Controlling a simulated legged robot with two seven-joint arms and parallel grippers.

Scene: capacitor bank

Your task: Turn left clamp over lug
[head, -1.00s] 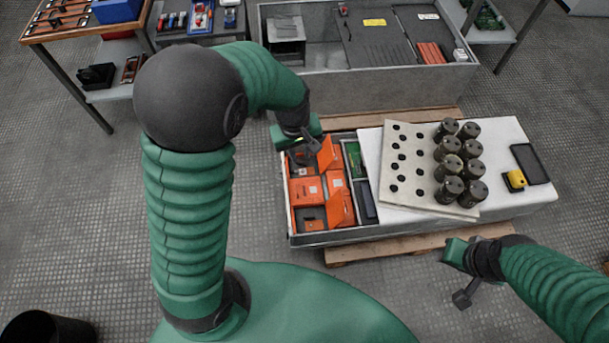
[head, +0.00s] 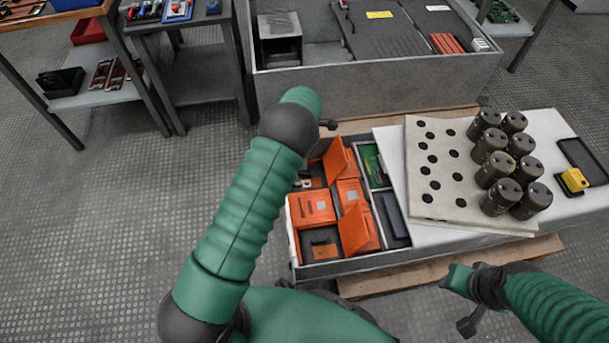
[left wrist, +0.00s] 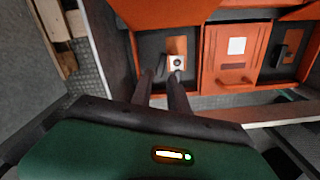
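My left gripper (left wrist: 166,78) points into an open compartment at the left of the left wrist view; its two dark fingers show a gap between them. Just beyond the tips is a pale square lug (left wrist: 177,62) with a dark hole, on a brown plate (left wrist: 177,45). A small dark piece, perhaps the clamp (left wrist: 161,65), is beside the lug; contact with the fingers cannot be told. In the head view my arm hides most of this gripper, and the lug shows as a small pale piece (head: 304,183). My right gripper (head: 462,300) is near the lower right, finger gap unclear.
Orange flaps (head: 352,228) stand raised along the bay's right side. A closed orange lid (left wrist: 233,55) lies beside the open compartment. A second open compartment (head: 323,244) is in front. A perforated board (head: 440,170) and several dark capacitors (head: 500,170) stand to the right.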

